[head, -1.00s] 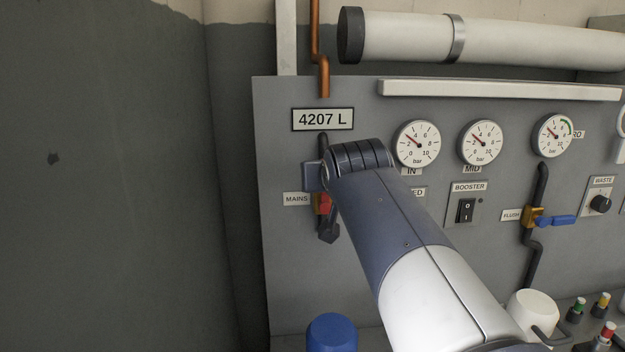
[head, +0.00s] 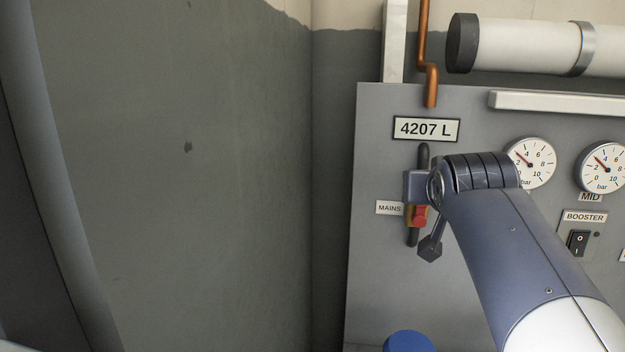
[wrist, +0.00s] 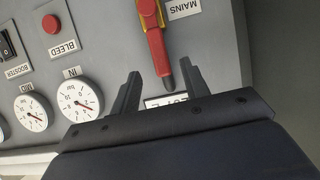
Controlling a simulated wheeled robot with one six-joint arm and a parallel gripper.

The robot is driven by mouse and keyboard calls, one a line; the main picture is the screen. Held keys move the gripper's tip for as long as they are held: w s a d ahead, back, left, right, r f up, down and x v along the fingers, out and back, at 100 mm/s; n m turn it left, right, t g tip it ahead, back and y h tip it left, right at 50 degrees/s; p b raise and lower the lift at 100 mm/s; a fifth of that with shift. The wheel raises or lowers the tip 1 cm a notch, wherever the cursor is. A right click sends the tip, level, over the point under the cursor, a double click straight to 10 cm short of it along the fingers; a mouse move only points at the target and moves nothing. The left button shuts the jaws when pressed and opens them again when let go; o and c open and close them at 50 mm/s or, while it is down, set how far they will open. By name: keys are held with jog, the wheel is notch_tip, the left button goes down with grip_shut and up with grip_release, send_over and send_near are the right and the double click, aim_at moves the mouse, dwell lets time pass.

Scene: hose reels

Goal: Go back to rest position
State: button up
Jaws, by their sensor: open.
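The mains valve has a red handle (head: 419,215), beside the MAINS label (head: 389,208) at the left of the grey panel. In the wrist view, turned upside down, the red handle (wrist: 157,45) points toward the space between my fingertips. My gripper (wrist: 161,88) is open, with one dark finger on each side of the handle's end. Whether the fingers touch the handle I cannot tell. In the head view my gripper (head: 431,248) shows as a dark shape just below the handle, and my wrist hides part of the valve.
The grey panel (head: 400,290) carries pressure gauges (head: 530,163), a BOOSTER switch (head: 579,243) and the 4207 L sign (head: 426,129). A red BLEED button (wrist: 50,24) shows in the wrist view. A blue round object (head: 409,342) stands below. The wall (head: 210,200) at left is bare.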

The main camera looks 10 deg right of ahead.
jog(key=x, duration=0.8)
jog(key=shift+w+d+p, duration=0.2)
jog(key=shift+w+p, duration=0.1)
jog(key=shift+p, duration=0.1)
jog(key=shift+s, duration=0.1)
jog(key=b+v, duration=0.1)
jog(key=v, duration=0.9)
jog(key=p+x, duration=0.1)
jog(key=x, duration=0.9)
jog(key=shift+f, duration=0.15)
jog(key=shift+d+m+b, duration=0.35)
jog(key=shift+m+b, duration=0.05)
jog(key=shift+m, duration=0.1)
jog(key=shift+y, duration=0.3)
